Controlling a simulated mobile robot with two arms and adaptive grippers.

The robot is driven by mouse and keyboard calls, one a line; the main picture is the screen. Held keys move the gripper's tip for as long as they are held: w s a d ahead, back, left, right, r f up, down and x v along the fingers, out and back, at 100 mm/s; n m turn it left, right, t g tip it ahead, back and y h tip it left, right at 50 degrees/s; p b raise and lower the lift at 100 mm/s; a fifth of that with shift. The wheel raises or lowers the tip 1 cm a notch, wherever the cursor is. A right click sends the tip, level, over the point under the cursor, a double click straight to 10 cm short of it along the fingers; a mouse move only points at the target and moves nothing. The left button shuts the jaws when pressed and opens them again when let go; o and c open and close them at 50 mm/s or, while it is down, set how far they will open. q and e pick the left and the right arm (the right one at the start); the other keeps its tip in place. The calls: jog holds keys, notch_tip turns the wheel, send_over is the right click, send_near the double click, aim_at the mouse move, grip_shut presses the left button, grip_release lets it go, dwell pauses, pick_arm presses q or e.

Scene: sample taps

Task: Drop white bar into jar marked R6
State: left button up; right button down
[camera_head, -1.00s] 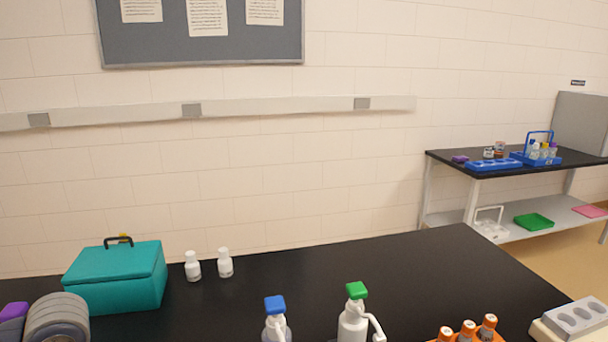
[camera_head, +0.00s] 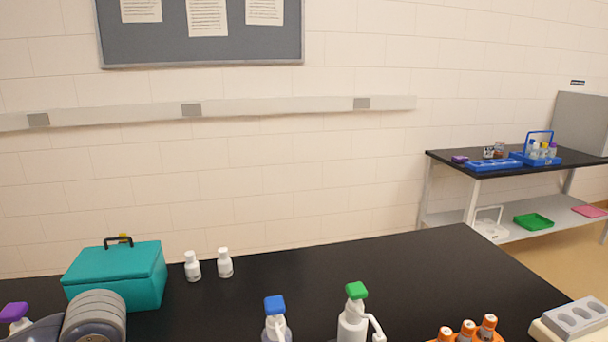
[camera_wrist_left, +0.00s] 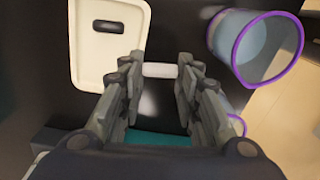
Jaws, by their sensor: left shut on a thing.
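In the left wrist view, my left gripper (camera_wrist_left: 159,80) is shut on a small white bar (camera_wrist_left: 160,70), which lies crosswise between the fingertips. A clear jar with a purple rim (camera_wrist_left: 216,38) is at the upper right of that view, to the right of the bar and apart from it. A second purple rim (camera_wrist_left: 238,122) shows partly behind the right finger. I can read no R6 mark on either. In the head view only my left arm shows at the lower left; the gripper is out of frame. My right gripper is not in view.
A cream tray or lid (camera_wrist_left: 84,65) lies left of the bar in the wrist view. On the black bench (camera_head: 420,270) stand a teal box (camera_head: 120,278), two white bottles (camera_head: 193,268), blue-capped (camera_head: 275,306) and green-capped bottles (camera_head: 353,318), and orange bottles (camera_head: 467,331).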

pick_arm(q)
jog(key=m, duration=0.2)
jog(key=d+m, duration=0.1)
jog(key=m, duration=0.2)
jog(key=shift+d+r, duration=0.15)
jog(key=shift+d, duration=0.05)
jog(key=m, duration=0.2)
jog(key=d+m, duration=0.1)
jog(key=m, duration=0.2)
jog(key=shift+w+r+m, duration=0.1)
jog(key=shift+m, duration=0.2)
jog(key=m, duration=0.2)
jog(key=d+m, duration=0.1)
jog(key=m, duration=0.2)
jog(key=shift+d+r, duration=0.15)
jog(key=m, duration=0.3)
jog(key=d+m, duration=0.1)
jog(key=m, duration=0.2)
jog(key=shift+d+r, duration=0.1)
jog(key=shift+r, duration=0.05)
notch_tip(320, 180, up, 6)
jog(key=p, duration=0.2)
jog(key=shift+m, duration=0.4)
notch_tip(320, 180, down, 6)
jog(key=shift+f+b, duration=0.1)
jog(key=shift+b, duration=0.9)
